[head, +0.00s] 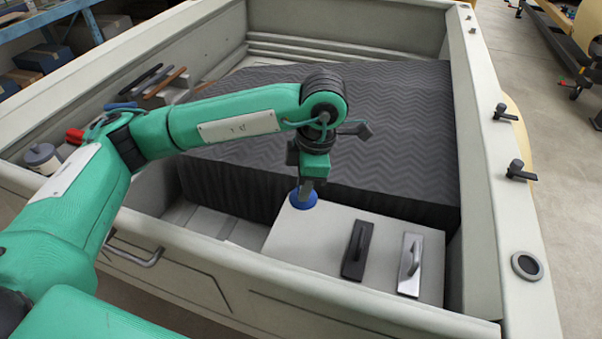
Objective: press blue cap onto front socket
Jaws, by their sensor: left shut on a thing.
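The blue cap (299,205) is a round blue disc at the left rear of a pale flat-topped box. My left gripper (306,190) points down from above and is shut on it. The fingers hide the middle of the cap. I cannot tell whether the cap touches the box top. A round dark-rimmed socket (527,265) lies in the right rail, near its front end, well to the right of the gripper. My right gripper is not in view.
The pale box top (333,222) carries a black handled tool (357,250) and a silver handled tool (410,264). A dark ribbed cover (390,120) fills the bed behind. Two black clamps (505,113) (520,171) stand on the right rail (487,150). Tools lie along the left side.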

